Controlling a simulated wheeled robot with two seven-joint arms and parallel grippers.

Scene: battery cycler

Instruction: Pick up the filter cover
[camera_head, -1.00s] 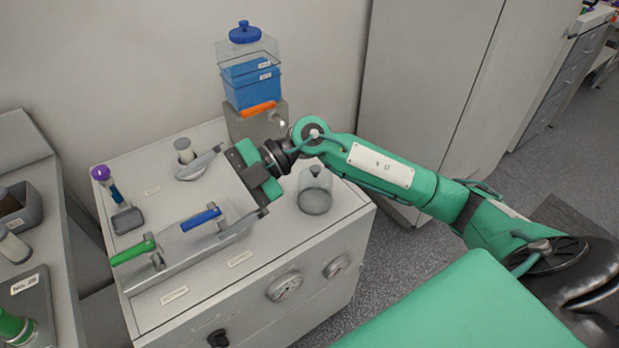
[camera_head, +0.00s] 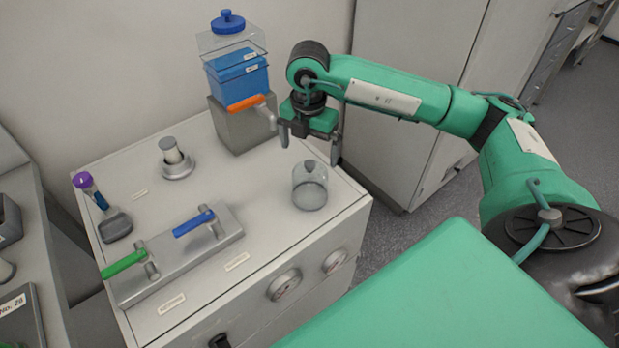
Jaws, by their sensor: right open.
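A clear glass dome with a grey knob on top, which I take to be the filter cover (camera_head: 309,190), stands upright on the right part of the white cabinet top (camera_head: 262,195). My right gripper (camera_head: 310,147) points down just above and behind the knob in the picture. Its two fingers are spread apart with nothing between them. I cannot tell the exact height gap to the knob. My left gripper is not in view.
A grey block with an orange lever (camera_head: 246,103) carries a blue container (camera_head: 238,75) behind the dome. A grey cylinder on a round base (camera_head: 174,158) stands at the back left. Blue (camera_head: 194,223) and green (camera_head: 124,264) handles sit at the front left.

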